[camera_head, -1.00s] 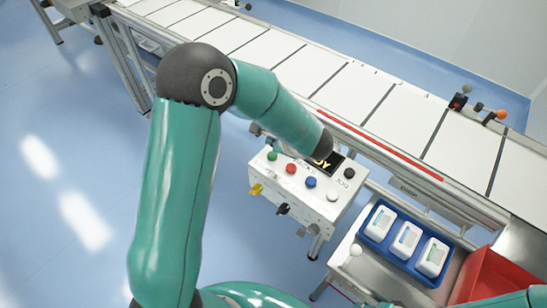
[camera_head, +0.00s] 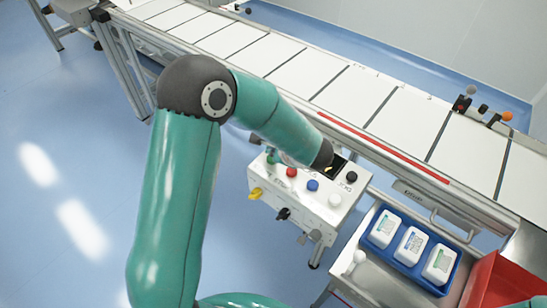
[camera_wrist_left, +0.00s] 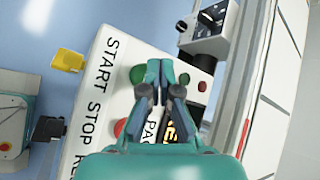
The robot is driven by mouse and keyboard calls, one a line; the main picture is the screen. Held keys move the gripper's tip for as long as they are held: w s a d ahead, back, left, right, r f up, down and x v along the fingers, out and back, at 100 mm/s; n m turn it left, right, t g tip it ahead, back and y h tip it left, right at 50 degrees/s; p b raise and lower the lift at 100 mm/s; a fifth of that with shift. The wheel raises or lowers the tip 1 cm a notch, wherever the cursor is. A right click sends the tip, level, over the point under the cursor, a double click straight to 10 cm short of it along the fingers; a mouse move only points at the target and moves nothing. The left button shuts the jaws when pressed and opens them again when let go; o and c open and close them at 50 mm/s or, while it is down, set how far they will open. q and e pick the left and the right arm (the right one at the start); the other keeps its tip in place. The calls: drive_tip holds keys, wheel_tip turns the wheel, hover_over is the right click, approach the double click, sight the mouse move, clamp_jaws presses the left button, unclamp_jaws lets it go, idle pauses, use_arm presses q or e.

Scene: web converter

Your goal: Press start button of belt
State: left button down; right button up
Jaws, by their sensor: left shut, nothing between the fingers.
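A white control box (camera_head: 325,212) stands beside the conveyor belt (camera_head: 361,94). Its top carries a row of buttons: green, red (camera_head: 291,172), blue (camera_head: 313,185) and white (camera_head: 335,200), and a black knob (camera_head: 351,177). My left gripper (camera_head: 273,153) is over the green-button end of the row, partly hidden by my forearm. In the left wrist view, the shut, empty fingertips (camera_wrist_left: 158,70) are right beside the green button (camera_wrist_left: 137,74), in line with the START label (camera_wrist_left: 100,65). The red button (camera_wrist_left: 120,128) lies by the STOP label. Contact cannot be told.
A yellow switch (camera_head: 256,194) and a black switch (camera_head: 283,213) stick out of the box front. A blue tray (camera_head: 378,250) with white bottles and a red bin (camera_head: 490,275) are at the lower right. A red strip (camera_head: 385,147) runs along the belt edge.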

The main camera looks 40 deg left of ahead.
use_arm(q)
drive_tip(key=shift+f, duration=0.1)
idle(0.7)
drive_tip(key=shift+f+b, duration=0.25)
drive_tip(key=shift+b, duration=0.4)
